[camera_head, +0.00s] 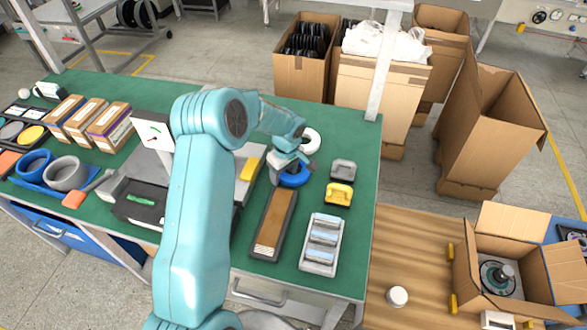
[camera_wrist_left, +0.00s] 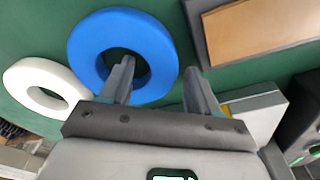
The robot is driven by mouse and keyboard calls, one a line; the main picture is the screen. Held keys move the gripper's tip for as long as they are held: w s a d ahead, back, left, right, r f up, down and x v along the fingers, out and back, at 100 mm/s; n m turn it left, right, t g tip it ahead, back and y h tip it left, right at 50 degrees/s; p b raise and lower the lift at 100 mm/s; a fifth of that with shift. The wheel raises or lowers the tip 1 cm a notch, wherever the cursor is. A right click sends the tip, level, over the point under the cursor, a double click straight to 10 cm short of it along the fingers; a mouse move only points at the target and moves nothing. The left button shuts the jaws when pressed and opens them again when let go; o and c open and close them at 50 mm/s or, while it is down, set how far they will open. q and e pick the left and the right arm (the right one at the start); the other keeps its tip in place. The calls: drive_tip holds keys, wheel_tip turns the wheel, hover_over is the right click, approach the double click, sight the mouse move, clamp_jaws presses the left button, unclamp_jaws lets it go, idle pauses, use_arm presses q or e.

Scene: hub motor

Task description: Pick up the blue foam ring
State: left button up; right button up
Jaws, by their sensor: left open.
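The blue foam ring (camera_head: 294,178) lies on the green work table, partly hidden by my gripper in the head view. In the left wrist view the ring (camera_wrist_left: 88,47) is a thick blue ring lying flat. My left gripper (camera_head: 284,163) is open and empty above it. In the left wrist view one finger of this gripper (camera_wrist_left: 158,75) shows over the ring's hole and lower right part, and the other finger is to the right, outside the ring. I cannot tell whether the fingers touch the ring. My right gripper is not in view.
A white ring (camera_head: 311,141) lies just behind the blue ring. A brown-topped tray (camera_head: 265,252) is in front. Yellow (camera_head: 339,193) and grey (camera_head: 343,169) blocks stand to the right.

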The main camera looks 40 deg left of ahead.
use_arm(q)
drive_tip(key=shift+r, duration=0.1)
drive_tip(key=shift+s+r, duration=0.1)
drive_tip(key=shift+s, duration=0.05)
drive_tip(key=c, duration=1.1)
